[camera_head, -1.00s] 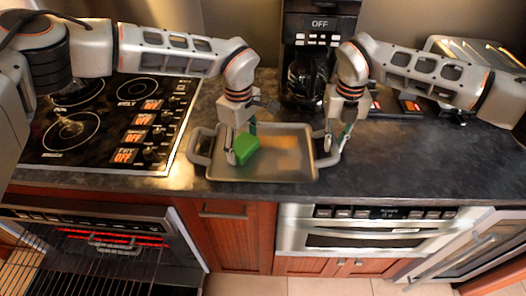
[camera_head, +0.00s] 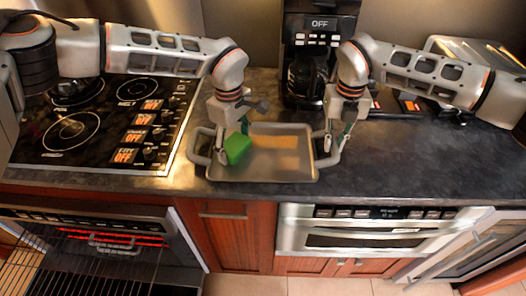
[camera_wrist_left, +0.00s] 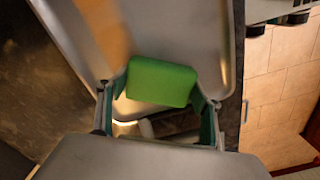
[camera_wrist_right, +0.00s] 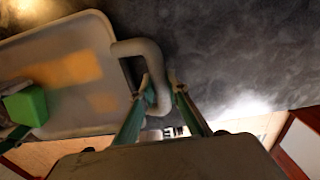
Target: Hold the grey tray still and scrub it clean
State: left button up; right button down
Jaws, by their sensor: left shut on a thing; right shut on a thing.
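The grey tray (camera_head: 272,172) lies on the dark counter, with orange stain patches (camera_head: 275,142) on its floor; the stain also shows in the right wrist view (camera_wrist_right: 70,70). My left gripper (camera_head: 228,146) is shut on a green sponge (camera_head: 238,149), at the left part of the tray. The sponge fills the space between the fingers in the left wrist view (camera_wrist_left: 160,81). My right gripper (camera_head: 331,146) is shut on the tray's right handle (camera_wrist_right: 158,75). Contact between the sponge's underside and the tray is hidden.
A stovetop (camera_head: 100,125) lies left of the tray. A coffee maker (camera_head: 307,75) stands behind it. An open oven (camera_head: 95,235) with a rack is below left.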

aim_at(237, 134)
pick_arm(q)
jog(key=shift+w+r, duration=0.15)
jog(key=shift+w, duration=0.25)
jog(key=shift+w+d, duration=0.1)
jog(key=shift+w, duration=1.4)
jog(key=shift+f, duration=0.25)
jog(key=shift+d, duration=0.1)
jog(key=shift+d, duration=3.95)
jog(key=shift+d, duration=0.1)
